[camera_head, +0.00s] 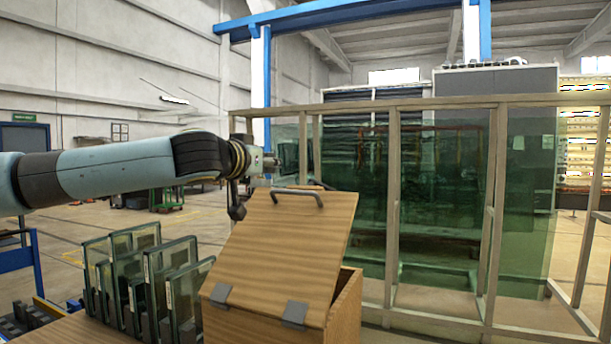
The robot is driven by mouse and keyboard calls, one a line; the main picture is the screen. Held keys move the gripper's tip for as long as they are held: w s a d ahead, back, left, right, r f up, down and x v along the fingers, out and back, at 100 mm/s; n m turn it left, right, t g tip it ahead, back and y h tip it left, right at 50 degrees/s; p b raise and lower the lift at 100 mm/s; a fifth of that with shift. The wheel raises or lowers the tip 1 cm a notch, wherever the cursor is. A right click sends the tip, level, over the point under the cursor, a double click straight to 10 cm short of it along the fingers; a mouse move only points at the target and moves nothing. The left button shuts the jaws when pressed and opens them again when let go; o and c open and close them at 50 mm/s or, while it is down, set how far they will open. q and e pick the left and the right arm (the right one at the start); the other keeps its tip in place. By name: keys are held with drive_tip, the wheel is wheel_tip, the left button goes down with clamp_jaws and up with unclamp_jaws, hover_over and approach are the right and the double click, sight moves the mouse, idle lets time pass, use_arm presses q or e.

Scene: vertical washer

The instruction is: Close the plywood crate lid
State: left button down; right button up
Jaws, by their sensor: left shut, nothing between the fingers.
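The plywood crate (345,312) stands at the bottom centre of the head view. Its wood-grain lid (282,248) is raised and tilted, held by two grey hinges along its lower near edge. A dark bar handle (298,192) sits near the lid's upper edge. My left gripper (316,185) is at the lid's upper edge, just behind the handle. Its fingers are shut with nothing between them and are partly hidden by the lid. I cannot tell whether they touch the lid. My right gripper is not in view.
Several framed glass panes (150,275) stand upright just left of the crate. A large wooden frame with green glass (450,220) stands behind and to the right. A wooden surface (75,330) shows at the bottom left.

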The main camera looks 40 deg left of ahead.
use_arm(q)
drive_tip(key=p, duration=0.6)
hover_over(294, 198)
wheel_tip(294, 198, down, 3)
drive_tip(key=shift+f, duration=0.1)
drive_tip(key=shift+w+f, duration=0.3)
drive_tip(key=shift+f, duration=0.2)
drive_tip(key=shift+a, duration=0.1)
